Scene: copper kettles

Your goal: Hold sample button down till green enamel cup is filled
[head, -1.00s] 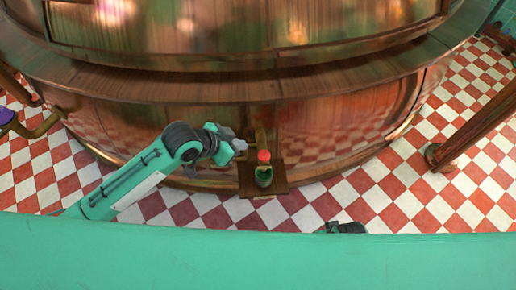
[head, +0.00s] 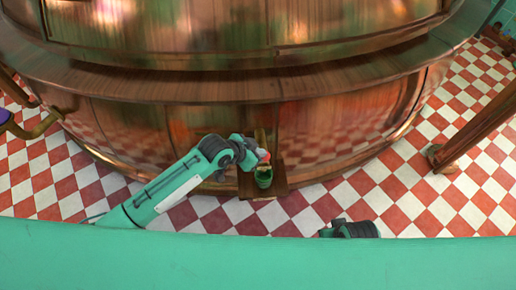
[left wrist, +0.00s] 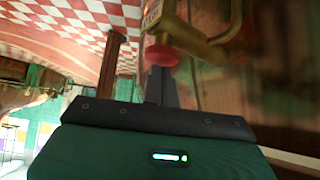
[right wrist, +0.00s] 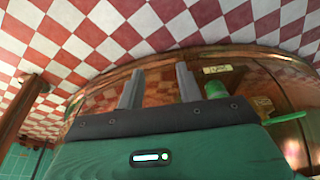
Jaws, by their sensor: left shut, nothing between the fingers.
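The green enamel cup (head: 263,180) stands on a small wooden shelf (head: 246,188) at the foot of the copper kettle. It also shows in the right wrist view (right wrist: 215,90). I cannot make out its fill level. The red sample button (left wrist: 162,56) is in front of my left fingertips in the left wrist view; they overlap it, apparently touching. In the head view my left gripper (head: 258,157) mostly hides the button, just above the cup. My left gripper is shut and empty. My right gripper (right wrist: 159,86) is open and empty, with its fingers apart, back from the shelf.
The copper kettle (head: 200,90) fills the back, with a wide ledge around it. A brass pipe (left wrist: 205,42) runs beside the button. A wooden post (head: 475,135) stands at the right. The red and white checkered floor (head: 400,195) is clear at front right.

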